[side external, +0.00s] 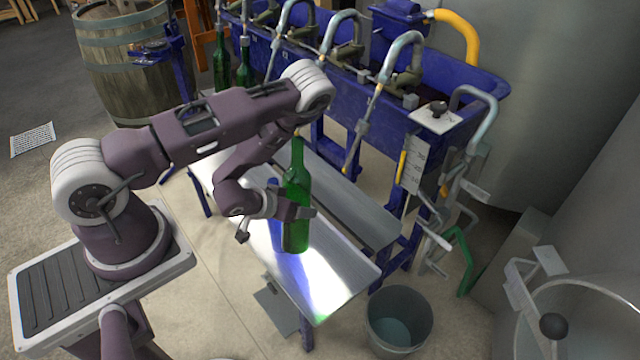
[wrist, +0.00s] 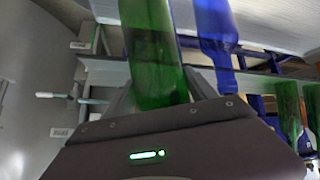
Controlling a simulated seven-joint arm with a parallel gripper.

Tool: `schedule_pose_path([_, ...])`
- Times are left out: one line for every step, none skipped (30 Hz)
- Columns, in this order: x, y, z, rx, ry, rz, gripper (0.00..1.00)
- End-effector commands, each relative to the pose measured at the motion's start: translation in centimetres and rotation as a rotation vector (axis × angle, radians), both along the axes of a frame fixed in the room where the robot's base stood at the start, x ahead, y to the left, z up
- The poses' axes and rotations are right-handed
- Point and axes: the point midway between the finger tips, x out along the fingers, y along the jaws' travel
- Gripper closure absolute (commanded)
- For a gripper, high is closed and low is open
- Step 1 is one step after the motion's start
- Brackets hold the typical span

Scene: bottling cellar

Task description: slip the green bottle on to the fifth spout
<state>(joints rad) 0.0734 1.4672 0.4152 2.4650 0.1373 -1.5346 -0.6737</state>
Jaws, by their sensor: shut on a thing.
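The green bottle (side external: 296,180) is upright, or nearly so, over the bench's near end, neck up. My gripper (side external: 297,211) is shut around its body. In the wrist view the green bottle (wrist: 155,50) runs up between the fingers (wrist: 160,92). I cannot tell whether its base touches the bench. The rightmost spout (side external: 361,125), fifth from the left as far as I can count, slants down from the blue filler trough (side external: 440,95). It is empty, behind and to the right of the bottle, clearly apart from its mouth.
A blue bottle (side external: 274,222) stands close beside the held one, partly hidden; it also shows in the wrist view (wrist: 210,35). Two green bottles (side external: 221,65) (side external: 244,68) are at the leftmost spouts. The metal bench (side external: 345,268) is bare towards its near end. A bucket (side external: 398,318) stands below right.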

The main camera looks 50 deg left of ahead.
Motion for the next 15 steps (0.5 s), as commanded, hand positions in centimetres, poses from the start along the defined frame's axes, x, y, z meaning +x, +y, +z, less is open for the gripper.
schedule_pose_path([-0.5, 0.7, -1.2, -0.005, 0.004, -0.004, 1.00])
schedule_pose_path([-0.6, 1.0, -2.1, -0.004, 0.008, -0.018, 1.00])
schedule_pose_path([-0.7, 1.4, -3.3, -0.004, 0.010, -0.047, 1.00])
schedule_pose_path([-0.6, 1.5, -4.3, -0.003, 0.013, -0.081, 1.00])
schedule_pose_path([-0.3, 1.5, -5.4, -0.002, 0.016, -0.127, 1.00])
schedule_pose_path([0.2, 1.3, -6.7, 0.000, 0.020, -0.190, 1.00])
schedule_pose_path([0.6, 1.2, -7.5, 0.004, 0.025, -0.237, 1.00])
schedule_pose_path([1.0, 0.9, -8.3, 0.006, 0.031, -0.281, 1.00])
schedule_pose_path([1.5, 0.5, -9.4, 0.008, 0.037, -0.338, 1.00])
schedule_pose_path([1.9, 0.2, -10.0, 0.011, 0.041, -0.377, 1.00])
schedule_pose_path([2.3, -0.2, -10.7, 0.012, 0.046, -0.414, 1.00])
schedule_pose_path([2.8, -0.7, -11.4, 0.015, 0.053, -0.460, 1.00])
schedule_pose_path([3.1, -1.1, -11.9, 0.018, 0.060, -0.491, 1.00])
schedule_pose_path([3.5, -1.6, -12.2, 0.020, 0.064, -0.519, 1.00])
schedule_pose_path([3.9, -2.0, -12.5, 0.023, 0.072, -0.545, 1.00])
